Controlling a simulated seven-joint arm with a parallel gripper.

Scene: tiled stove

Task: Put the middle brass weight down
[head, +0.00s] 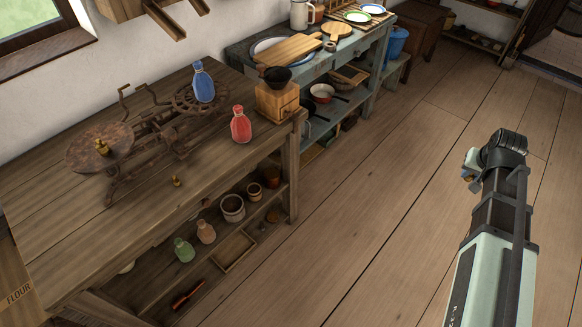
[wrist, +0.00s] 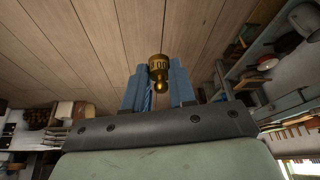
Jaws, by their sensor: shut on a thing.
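My gripper (wrist: 158,82) is shut on a brass weight (wrist: 158,66) with a knob and a number on its side, held between the two blue fingers in the wrist view. In the head view my arm reaches up at the right over the floor, well away from the workbench, and I cannot make out the held weight there. A larger brass weight (head: 102,147) stands on the left pan of the old scale (head: 150,138). A small brass weight (head: 176,181) stands on the workbench (head: 60,215) in front of the scale.
A blue bottle (head: 203,82) stands at the scale's right pan. A red bottle (head: 240,125) and a wooden coffee grinder (head: 277,100) are near the bench's right end. The front of the bench top is mostly clear. Jars and bottles fill the shelf (head: 235,250) below.

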